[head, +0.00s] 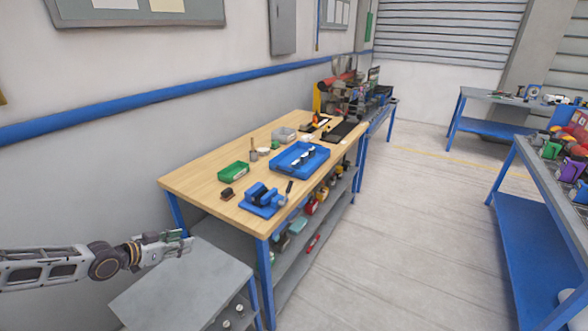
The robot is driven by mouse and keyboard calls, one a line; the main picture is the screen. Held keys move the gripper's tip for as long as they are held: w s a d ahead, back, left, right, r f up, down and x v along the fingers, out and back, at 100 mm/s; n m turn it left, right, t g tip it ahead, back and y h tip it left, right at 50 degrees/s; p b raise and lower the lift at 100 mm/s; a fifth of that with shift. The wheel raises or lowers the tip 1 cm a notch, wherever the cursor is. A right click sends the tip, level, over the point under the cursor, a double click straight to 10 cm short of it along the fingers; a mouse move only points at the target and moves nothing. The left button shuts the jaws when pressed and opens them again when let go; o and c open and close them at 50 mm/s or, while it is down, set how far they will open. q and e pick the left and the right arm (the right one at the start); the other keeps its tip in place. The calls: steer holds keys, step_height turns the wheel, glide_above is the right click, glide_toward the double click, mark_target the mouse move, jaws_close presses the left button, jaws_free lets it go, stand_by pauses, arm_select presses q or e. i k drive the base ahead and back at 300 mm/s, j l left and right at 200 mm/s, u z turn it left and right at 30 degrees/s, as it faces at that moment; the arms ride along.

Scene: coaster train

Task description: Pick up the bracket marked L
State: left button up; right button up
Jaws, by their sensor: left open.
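I cannot make out a bracket marked L; the small items are too far off to read any mark. My left gripper (188,240) comes in from the lower left. It is open and empty, above the grey cabinet top and short of the wooden workbench (185,182). A blue tray (281,163) on the bench holds a few small dark and light pieces that I cannot identify. A blue vise-like fixture (262,199) stands at the bench's near end. My right gripper is not in view.
A green bin (234,172) and a small dark block (227,194) sit on the bench. A grey cabinet (180,285) stands before it. A blue-framed table (545,165) with coloured items is at right. The floor between is clear.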

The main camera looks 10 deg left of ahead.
mark_target(295, 164)
steer(key=i+l, duration=0.3)
steer(key=i, duration=0.15)
steer(key=i+l, duration=0.25)
steer(key=i, duration=0.2)
steer(key=i+l, duration=0.3)
steer(key=i, duration=0.2)
steer(key=i+l, duration=0.3)
steer(key=i, duration=0.15)
